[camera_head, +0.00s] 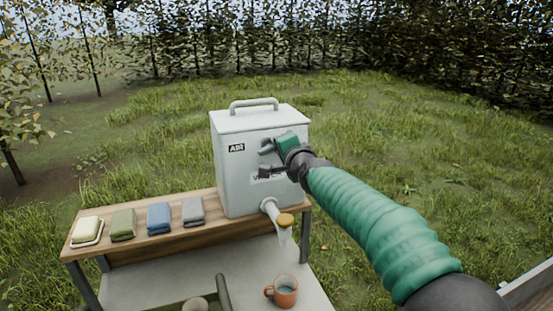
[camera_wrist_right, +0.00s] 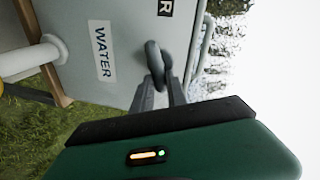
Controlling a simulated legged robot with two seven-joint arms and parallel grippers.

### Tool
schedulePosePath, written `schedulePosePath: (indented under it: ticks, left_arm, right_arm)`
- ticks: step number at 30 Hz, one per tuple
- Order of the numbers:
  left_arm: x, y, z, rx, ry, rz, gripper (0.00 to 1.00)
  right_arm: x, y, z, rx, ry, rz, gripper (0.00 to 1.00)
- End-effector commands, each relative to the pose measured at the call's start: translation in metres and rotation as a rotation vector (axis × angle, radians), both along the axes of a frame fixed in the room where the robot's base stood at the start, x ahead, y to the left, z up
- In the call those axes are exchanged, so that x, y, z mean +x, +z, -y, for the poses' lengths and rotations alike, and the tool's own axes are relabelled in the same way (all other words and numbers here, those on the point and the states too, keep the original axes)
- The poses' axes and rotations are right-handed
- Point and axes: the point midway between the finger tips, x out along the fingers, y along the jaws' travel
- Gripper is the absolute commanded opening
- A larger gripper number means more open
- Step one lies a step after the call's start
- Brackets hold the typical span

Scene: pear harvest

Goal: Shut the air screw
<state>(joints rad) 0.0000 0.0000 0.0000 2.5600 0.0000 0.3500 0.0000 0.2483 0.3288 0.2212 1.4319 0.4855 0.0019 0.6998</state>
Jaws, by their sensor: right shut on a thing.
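The grey metal water tank (camera_head: 232,178) stands on the wooden shelf, with an AIR label high on its front. The air screw (camera_head: 267,147) is a grey knob on that front, beside the label; it also shows in the right wrist view (camera_wrist_right: 154,58). My right gripper (camera_head: 273,158) is at the tank front, its two dark fingers shut on the screw, as seen in the wrist view (camera_wrist_right: 164,88). The gripper partly hides the WATER label (camera_wrist_right: 103,52). My left gripper is not in view.
The tap (camera_head: 285,220) with an orange-yellow end sticks out low on the tank, and a clear stream shows below it. An orange mug (camera_head: 286,291) holding liquid stands beneath. Grass lies behind.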

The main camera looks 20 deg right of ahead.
Motion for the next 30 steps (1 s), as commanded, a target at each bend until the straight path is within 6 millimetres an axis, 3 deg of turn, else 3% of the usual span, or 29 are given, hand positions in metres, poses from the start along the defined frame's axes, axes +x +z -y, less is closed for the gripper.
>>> schedulePosePath:
  ticks: [1,10,30]
  left_arm:
    - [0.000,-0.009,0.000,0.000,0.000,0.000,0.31]
    - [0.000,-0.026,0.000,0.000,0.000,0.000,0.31]
    - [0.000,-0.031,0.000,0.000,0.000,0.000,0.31]
  right_arm:
    - [0.000,-0.003,0.005,0.035,-0.009,0.005,0.00]
    - [0.000,-0.006,0.007,0.229,-0.008,-0.005,0.00]
    - [0.001,-0.009,0.008,0.324,-0.009,-0.014,0.00]
